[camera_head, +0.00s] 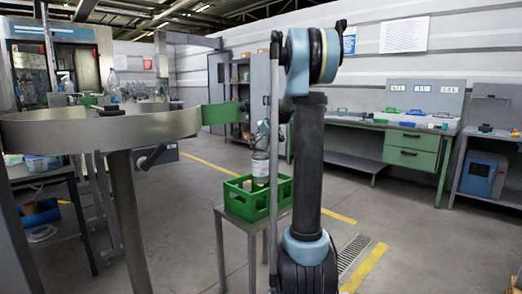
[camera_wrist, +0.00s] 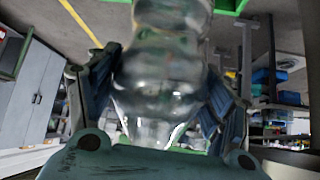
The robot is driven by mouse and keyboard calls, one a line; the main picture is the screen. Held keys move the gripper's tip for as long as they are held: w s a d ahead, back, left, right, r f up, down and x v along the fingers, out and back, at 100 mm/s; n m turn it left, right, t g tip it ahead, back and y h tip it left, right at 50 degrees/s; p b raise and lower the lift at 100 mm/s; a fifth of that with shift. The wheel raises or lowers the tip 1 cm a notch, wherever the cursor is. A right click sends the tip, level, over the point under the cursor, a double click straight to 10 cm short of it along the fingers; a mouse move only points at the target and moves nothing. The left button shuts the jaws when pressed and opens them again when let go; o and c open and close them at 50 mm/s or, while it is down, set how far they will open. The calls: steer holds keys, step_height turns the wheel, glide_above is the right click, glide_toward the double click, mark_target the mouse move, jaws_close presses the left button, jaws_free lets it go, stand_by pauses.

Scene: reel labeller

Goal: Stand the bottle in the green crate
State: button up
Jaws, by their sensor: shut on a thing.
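A clear bottle (camera_head: 260,165) with a pale label is upright over the green crate (camera_head: 237,204). Its lower end shows at the crate's opening; I cannot tell whether it touches the crate floor. My gripper (camera_head: 263,132) is shut on the bottle's upper part, partly hidden behind my arm. In the wrist view the bottle (camera_wrist: 165,65) fills the middle between the two fingers of my gripper (camera_wrist: 160,105). A strip of the green crate (camera_wrist: 228,5) shows at the top edge there. The crate stands on a small grey table (camera_head: 232,221).
A round steel turntable (camera_head: 95,130) stands at the left, with another clear bottle (camera_head: 113,88) behind its rim. A green workbench (camera_head: 412,150) and a bench with a blue box (camera_head: 480,178) stand at the right. Floor between is clear.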

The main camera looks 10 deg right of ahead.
mark_target(260, 153)
steer(key=shift+a+f, duration=0.25)
steer(key=shift+f, duration=3.3)
steer(key=o, duration=2.1)
steer(key=shift+r, duration=0.45)
steer(key=v, duration=1.2)
